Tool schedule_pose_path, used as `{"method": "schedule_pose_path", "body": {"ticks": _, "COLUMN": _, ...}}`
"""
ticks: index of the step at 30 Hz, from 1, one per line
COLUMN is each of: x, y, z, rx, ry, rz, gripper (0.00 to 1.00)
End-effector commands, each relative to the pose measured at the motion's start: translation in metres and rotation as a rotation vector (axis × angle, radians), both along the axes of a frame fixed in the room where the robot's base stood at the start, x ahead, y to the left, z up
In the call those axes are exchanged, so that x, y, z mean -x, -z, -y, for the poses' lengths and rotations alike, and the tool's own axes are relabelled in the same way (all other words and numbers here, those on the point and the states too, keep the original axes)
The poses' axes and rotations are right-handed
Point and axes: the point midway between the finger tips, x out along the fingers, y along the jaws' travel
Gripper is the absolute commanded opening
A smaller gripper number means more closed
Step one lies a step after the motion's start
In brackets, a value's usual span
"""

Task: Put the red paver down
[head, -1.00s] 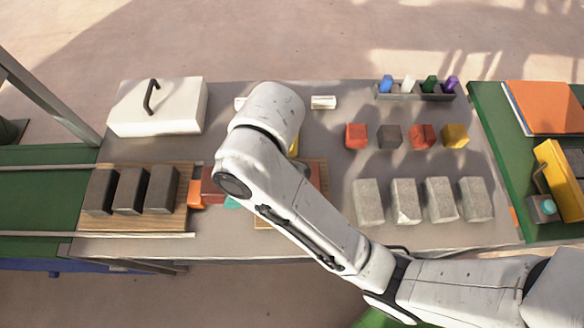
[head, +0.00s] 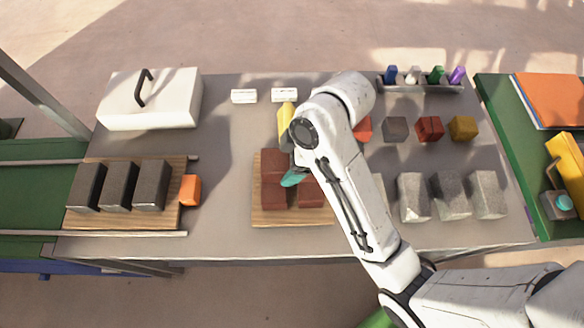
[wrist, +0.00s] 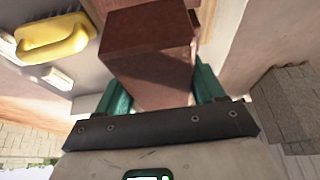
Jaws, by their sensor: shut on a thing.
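My gripper (head: 292,178), with teal fingers, is over the small wooden board (head: 262,220) in the middle of the table. In the wrist view its fingers are shut on a red paver (wrist: 148,62), one finger on each side. In the head view several red pavers (head: 275,195) show at the board, close together. My arm hides part of the board's right side. I cannot tell whether the held paver touches the board or its neighbours.
Dark pavers (head: 118,186) stand on a left board with an orange block (head: 190,190) beside it. Grey blocks (head: 452,195) and small coloured blocks (head: 430,128) are at right. A yellow-handled tool (head: 284,125) lies behind the board; a white lidded box (head: 150,100) stands back left.

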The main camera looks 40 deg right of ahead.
Motion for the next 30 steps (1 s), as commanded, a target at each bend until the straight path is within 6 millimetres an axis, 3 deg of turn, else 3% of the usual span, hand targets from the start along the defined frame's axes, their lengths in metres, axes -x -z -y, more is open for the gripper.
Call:
{"method": "schedule_pose_path", "body": {"ticks": 9, "x": 0.000, "y": 0.033, "z": 0.004, "rx": 0.000, "ry": 0.001, "rz": 0.002, "gripper": 0.00}}
{"method": "schedule_pose_path", "body": {"ticks": 29, "x": 0.000, "y": 0.044, "z": 0.004, "rx": 0.001, "ry": -0.001, "rz": 0.001, "gripper": 0.00}}
{"method": "schedule_pose_path", "body": {"ticks": 30, "x": 0.001, "y": 0.045, "z": 0.004, "rx": 0.000, "ry": 0.000, "rz": -0.001, "gripper": 0.72}}
